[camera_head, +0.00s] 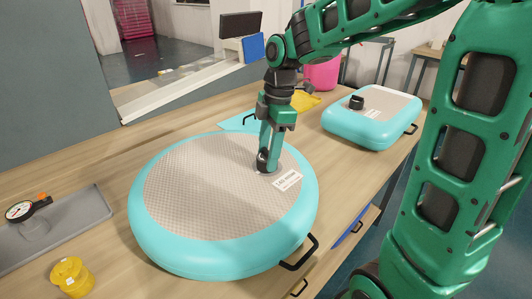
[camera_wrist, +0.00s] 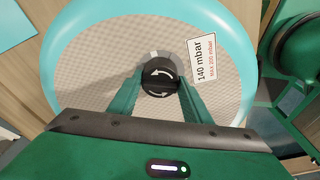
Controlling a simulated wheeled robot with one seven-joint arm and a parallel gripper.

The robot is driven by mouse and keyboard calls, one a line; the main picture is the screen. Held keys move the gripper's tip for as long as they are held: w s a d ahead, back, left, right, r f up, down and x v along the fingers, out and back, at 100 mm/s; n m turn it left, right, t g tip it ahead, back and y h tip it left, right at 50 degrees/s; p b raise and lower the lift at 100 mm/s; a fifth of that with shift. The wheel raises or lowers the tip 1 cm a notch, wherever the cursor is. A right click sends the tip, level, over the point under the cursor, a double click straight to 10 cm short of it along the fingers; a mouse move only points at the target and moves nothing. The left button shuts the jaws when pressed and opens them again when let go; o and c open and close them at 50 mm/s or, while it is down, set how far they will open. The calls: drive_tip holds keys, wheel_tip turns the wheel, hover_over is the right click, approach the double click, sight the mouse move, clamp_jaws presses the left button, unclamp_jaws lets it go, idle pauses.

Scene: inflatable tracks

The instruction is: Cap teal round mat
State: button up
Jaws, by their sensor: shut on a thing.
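The teal round mat (camera_head: 212,190) lies flat on the wooden table, with a grey textured top and a teal side. It fills most of the wrist view (camera_wrist: 100,65). A black cap (camera_wrist: 159,77) with white curved arrows sits over the mat's valve spot, beside a white pressure label (camera_wrist: 203,60) reading 140 mbar. My gripper (camera_head: 265,160) points down onto the mat near the label. Its two green fingers (camera_wrist: 158,85) are shut on the black cap, one on each side. Whether the cap is seated or threaded cannot be told.
A teal rectangular mat (camera_head: 372,117) with a black cap (camera_head: 356,102) on it lies to the right. A gauge (camera_head: 20,211) on a grey tray (camera_head: 60,232) and a yellow spool-like part (camera_head: 71,276) are at left. A black handle (camera_head: 300,254) juts from the round mat.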

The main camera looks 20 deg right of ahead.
drive_tip(key=shift+n, duration=1.1)
drive_tip(key=o, duration=1.1)
wheel_tip(320, 180, up, 11)
drive_tip(key=d, duration=0.1)
drive_tip(key=shift+w+d+f, duration=0.2)
drive_tip(key=shift+d, duration=0.1)
